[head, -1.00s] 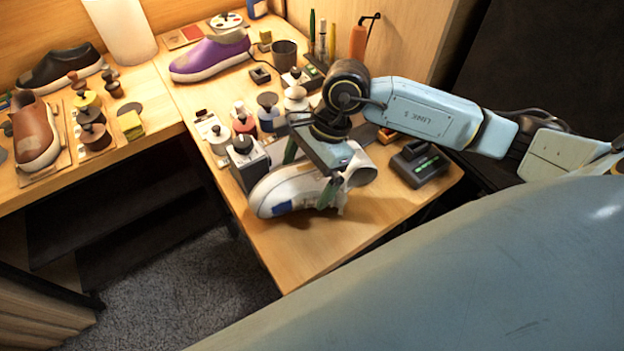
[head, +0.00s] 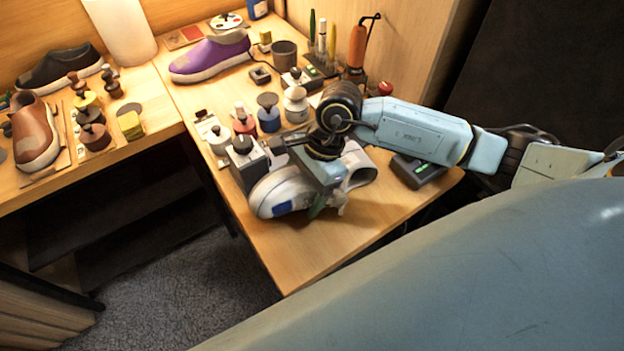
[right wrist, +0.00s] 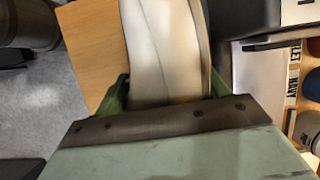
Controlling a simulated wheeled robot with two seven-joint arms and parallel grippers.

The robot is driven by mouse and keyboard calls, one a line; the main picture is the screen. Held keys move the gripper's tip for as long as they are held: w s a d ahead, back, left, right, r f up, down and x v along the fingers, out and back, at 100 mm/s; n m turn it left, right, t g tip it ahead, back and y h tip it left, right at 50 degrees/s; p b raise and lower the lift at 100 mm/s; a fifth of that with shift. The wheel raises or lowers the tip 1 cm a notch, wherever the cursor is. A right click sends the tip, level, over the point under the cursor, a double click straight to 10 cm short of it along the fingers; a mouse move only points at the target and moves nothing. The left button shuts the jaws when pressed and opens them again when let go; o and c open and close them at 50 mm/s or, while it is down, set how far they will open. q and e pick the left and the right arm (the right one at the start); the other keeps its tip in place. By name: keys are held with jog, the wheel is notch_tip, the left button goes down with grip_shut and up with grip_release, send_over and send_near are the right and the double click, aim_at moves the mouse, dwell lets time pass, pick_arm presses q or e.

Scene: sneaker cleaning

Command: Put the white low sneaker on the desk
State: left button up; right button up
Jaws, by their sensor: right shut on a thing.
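The white low sneaker (head: 278,190) is at the desk's (head: 300,258) front part in the head view, with a blue patch at its toe and its opening to the right. My right gripper (head: 318,206) is over the middle of the sneaker and shut on it, one green finger showing on the near side. In the right wrist view the pale sneaker (right wrist: 162,50) lies between the green fingers (right wrist: 165,95). The sneaker is at or just above the desk top; I cannot tell if it touches. My left gripper is not in view.
A grey box with a black knob (head: 248,162) stands close behind the sneaker's toe. A dark device (head: 420,168) is to its right. Several bottles, a purple shoe (head: 210,56) and a tool stand (head: 325,62) are farther back. The desk's near corner is bare.

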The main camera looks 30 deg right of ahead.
notch_tip(320, 180, up, 10)
jog(key=shift+p, duration=0.55)
jog(key=n, duration=0.1)
jog(key=w+n+g, duration=0.1)
jog(key=n, duration=0.1)
jog(key=shift+w+d+n, duration=0.15)
jog(key=shift+w+n, duration=0.1)
jog(key=shift+n, duration=0.05)
jog(key=n, duration=0.1)
jog(key=n+g, duration=0.1)
jog(key=w+n+h, duration=0.1)
jog(key=shift+w+d+r+g, duration=0.1)
jog(key=shift+d+r+g, duration=0.05)
jog(key=shift+d+g, duration=0.15)
jog(key=shift+w+d+r+n+g+h, duration=0.25)
jog(key=shift+w+d+r+n+h, duration=0.25)
jog(key=shift+n, duration=1.2)
jog(key=shift+w+d+r+n+g+h, duration=0.35)
jog(key=shift+w+r+n+h, duration=0.3)
jog(key=shift+n, duration=1.05)
jog(key=shift+w+d+r+n+g+h, duration=0.2)
jog(key=shift+w+d+r+n+h, duration=0.3)
jog(key=shift+n, duration=1.2)
jog(key=shift+a+r, duration=0.1)
